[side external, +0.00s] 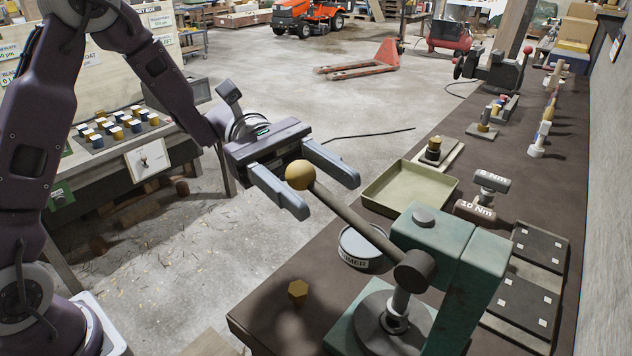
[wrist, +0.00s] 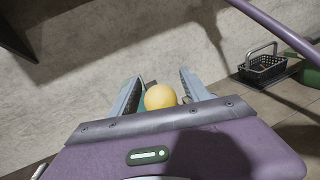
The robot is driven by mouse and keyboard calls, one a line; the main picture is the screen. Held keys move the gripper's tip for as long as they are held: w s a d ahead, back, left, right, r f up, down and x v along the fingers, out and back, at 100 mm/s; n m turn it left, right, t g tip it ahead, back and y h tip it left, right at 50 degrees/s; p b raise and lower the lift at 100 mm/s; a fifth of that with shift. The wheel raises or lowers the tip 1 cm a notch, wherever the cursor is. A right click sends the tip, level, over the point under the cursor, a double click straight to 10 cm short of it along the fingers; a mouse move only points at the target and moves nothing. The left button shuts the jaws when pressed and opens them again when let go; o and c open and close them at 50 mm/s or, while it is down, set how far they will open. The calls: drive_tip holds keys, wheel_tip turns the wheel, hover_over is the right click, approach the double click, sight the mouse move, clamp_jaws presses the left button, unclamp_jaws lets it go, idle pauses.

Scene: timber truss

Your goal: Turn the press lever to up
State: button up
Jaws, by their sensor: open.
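The press (side external: 455,262) is a green block-shaped body at the front of the bench, with a round base. Its lever (side external: 352,218) is a dark rod running from the hub (side external: 413,270) up and to the left, ending in a yellow ball knob (side external: 300,175). My gripper (side external: 328,192) is open, with its two fingers on either side of the knob. In the wrist view the knob (wrist: 160,97) sits between the open fingers, close to the palm. I cannot tell whether anything touches it.
A shallow green tray (side external: 410,188) and torque weights (side external: 475,210) are behind the press. A black basket (wrist: 265,66) shows at right in the wrist view.

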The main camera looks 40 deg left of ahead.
clamp_jaws()
idle(1.4)
